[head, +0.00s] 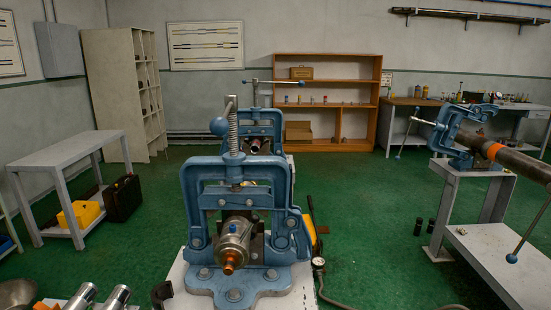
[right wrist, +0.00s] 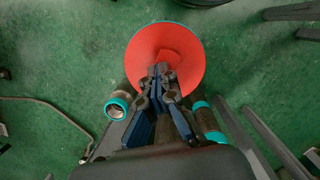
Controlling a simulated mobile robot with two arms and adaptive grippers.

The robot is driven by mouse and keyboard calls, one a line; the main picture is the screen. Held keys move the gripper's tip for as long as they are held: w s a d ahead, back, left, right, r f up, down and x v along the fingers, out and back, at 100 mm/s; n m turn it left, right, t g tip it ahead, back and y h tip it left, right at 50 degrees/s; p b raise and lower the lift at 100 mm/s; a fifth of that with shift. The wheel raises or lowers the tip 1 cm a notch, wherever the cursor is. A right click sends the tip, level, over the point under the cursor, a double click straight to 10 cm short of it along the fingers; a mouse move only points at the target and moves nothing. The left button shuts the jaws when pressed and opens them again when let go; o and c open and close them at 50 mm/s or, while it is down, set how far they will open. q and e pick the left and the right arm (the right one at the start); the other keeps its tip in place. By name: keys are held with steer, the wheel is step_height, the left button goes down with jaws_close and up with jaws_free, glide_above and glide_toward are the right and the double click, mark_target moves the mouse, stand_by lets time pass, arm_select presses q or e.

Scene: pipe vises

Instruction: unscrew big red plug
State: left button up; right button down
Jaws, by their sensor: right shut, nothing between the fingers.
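A big round red plug (right wrist: 188,48) shows in the right wrist view, at top centre, with its wide face toward the camera. My right gripper (right wrist: 161,72) is shut, with its blue-and-black fingertips together and nothing between them. The fingertips overlap the lower middle of the red plug in the picture; I cannot tell whether they touch it. The plug's lower part is hidden behind the fingers. In the head view I see no big red plug and neither gripper.
A blue pipe vise (head: 200,185) holding a metal pipe fitting (head: 233,238) stands front centre. Another vise (head: 470,140) holds a long pipe at right. Teal-ringed pipe ends (right wrist: 118,104) flank my right fingers. Green floor (head: 385,225) is open between the vises.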

steer(key=n, duration=0.4)
steer(key=shift+s+a+f+t+h+p, duration=0.1)
steer(key=shift+s+f+t+h+p, duration=0.15)
steer(key=shift+f+t+h+p, duration=0.1)
steer(key=shift+s+a+r+n+p, duration=0.1)
steer(key=shift+n+p, duration=0.1)
steer(key=shift+n, duration=0.4)
steer(key=shift+r+n+p, duration=0.1)
steer(key=shift+n+p, duration=0.05)
steer(key=shift+n, duration=0.45)
steer(key=n, duration=0.2)
steer(key=shift+f+n+t, duration=0.15)
steer(key=shift+n+t, duration=0.2)
steer(key=shift+n, duration=0.05)
steer(key=c, duration=1.6)
jaws_free()
